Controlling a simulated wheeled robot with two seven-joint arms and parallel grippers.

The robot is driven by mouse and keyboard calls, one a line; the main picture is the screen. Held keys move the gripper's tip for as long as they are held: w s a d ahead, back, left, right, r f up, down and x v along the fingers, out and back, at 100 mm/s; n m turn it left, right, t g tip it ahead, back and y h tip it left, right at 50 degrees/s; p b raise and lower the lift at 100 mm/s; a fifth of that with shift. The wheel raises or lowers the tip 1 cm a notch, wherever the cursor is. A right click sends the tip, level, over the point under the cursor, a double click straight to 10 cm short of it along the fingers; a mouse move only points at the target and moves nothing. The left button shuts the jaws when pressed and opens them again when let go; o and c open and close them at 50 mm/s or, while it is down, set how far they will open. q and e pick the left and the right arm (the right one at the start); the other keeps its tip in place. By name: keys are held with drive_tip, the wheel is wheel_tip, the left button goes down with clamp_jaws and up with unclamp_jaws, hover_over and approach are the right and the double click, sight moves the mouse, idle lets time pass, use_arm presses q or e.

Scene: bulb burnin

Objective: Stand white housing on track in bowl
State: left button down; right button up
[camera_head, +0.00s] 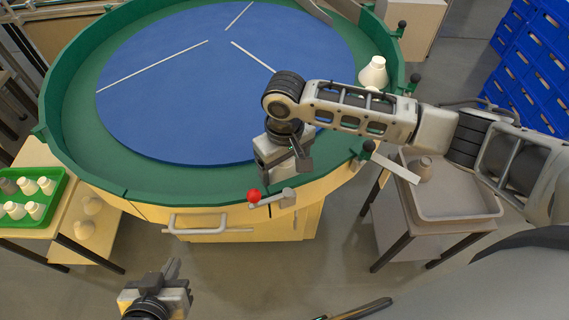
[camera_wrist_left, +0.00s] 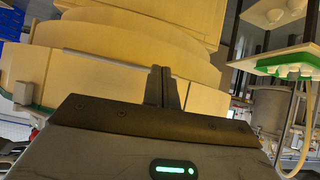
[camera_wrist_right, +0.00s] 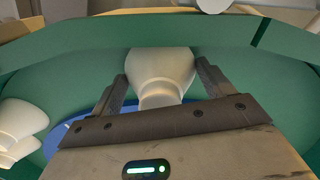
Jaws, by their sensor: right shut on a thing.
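The bowl is a large round feeder with a blue middle (camera_head: 215,90) and a green track (camera_head: 75,110) around it. My right gripper (camera_head: 283,172) is over the near part of the track. In the right wrist view it is shut on a white housing (camera_wrist_right: 160,70), with the narrow neck towards me and the wide end away. Whether the housing touches the track cannot be told; my gripper hides it in the head view. Another white housing (camera_head: 373,73) stands upright on the track at the right, with one partly hidden beside it. My left gripper (camera_head: 172,268) is shut and empty, low in front of the bowl.
A green tray (camera_head: 50,208) with several white housings is on the left table. A grey tray (camera_head: 458,205) with one brownish housing is at the right. A red-knobbed lever (camera_head: 254,196) and a handle (camera_head: 197,223) are on the bowl's front. Blue crates (camera_head: 530,60) stand far right.

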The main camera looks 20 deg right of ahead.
drive_tip(key=shift+f, duration=0.25)
drive_tip(key=o, duration=0.9)
drive_tip(key=shift+o, duration=0.2)
wheel_tip(320, 180, up, 12)
drive_tip(key=shift+r+p, duration=0.15)
drive_tip(key=shift+p, duration=0.15)
